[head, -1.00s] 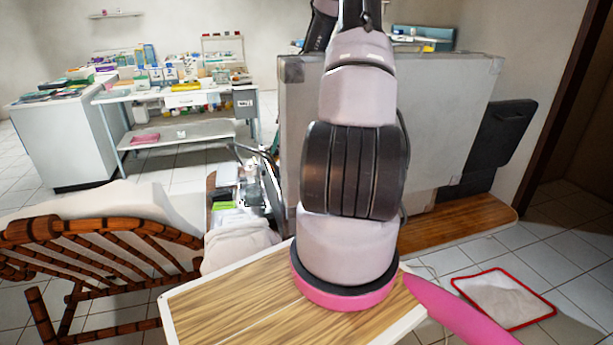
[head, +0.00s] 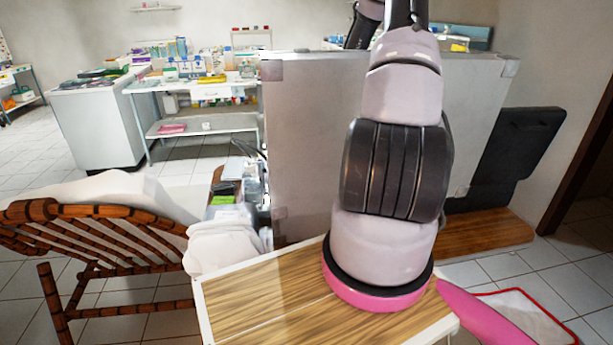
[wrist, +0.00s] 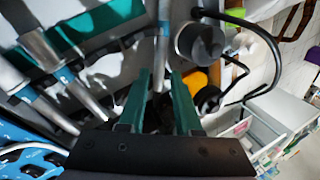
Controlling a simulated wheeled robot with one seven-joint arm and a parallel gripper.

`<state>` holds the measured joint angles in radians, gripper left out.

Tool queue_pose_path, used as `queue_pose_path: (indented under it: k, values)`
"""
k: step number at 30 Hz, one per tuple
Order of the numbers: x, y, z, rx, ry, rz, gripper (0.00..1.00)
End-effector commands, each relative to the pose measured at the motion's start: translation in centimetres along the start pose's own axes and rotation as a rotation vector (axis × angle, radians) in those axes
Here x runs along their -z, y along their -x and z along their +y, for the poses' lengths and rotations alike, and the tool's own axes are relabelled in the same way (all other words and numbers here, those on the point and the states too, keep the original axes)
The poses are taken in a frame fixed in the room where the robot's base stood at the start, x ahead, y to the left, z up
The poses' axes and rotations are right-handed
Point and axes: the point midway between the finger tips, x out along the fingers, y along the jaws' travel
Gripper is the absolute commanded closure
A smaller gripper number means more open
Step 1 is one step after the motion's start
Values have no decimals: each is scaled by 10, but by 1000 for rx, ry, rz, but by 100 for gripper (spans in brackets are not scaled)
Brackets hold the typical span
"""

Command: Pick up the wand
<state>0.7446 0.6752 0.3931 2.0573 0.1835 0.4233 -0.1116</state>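In the wrist view, my gripper (wrist: 160,78) has two green fingers with a clear gap between them. A thin grey rod (wrist: 163,22) shows in line with that gap, beyond the fingertips; I cannot tell whether it touches them. Several silver handpieces with blue bands, such as one wand-like handpiece (wrist: 46,108) and another (wrist: 85,98), lie slanted to the left of the fingers. I cannot tell which of these is the task's wand. In the head view my gripper is out of frame, above the top edge.
In the wrist view, a dark round cylinder (wrist: 202,43) and black hoses (wrist: 262,40) lie close to the right finger. In the head view, a large grey case (head: 310,130) stands behind my arm. A wooden chair (head: 100,235) stands left, with tiled floor (head: 40,130) beyond.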

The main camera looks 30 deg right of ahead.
Motion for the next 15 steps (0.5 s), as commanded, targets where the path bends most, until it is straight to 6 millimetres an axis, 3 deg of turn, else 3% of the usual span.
queue_pose_path:
  k: [3,11,15]
  values:
    - [0,-20,0,0,-1,-3,67]
    - [-1,-42,0,0,-1,-2,67]
    - [-4,-64,-1,0,-1,-4,67]
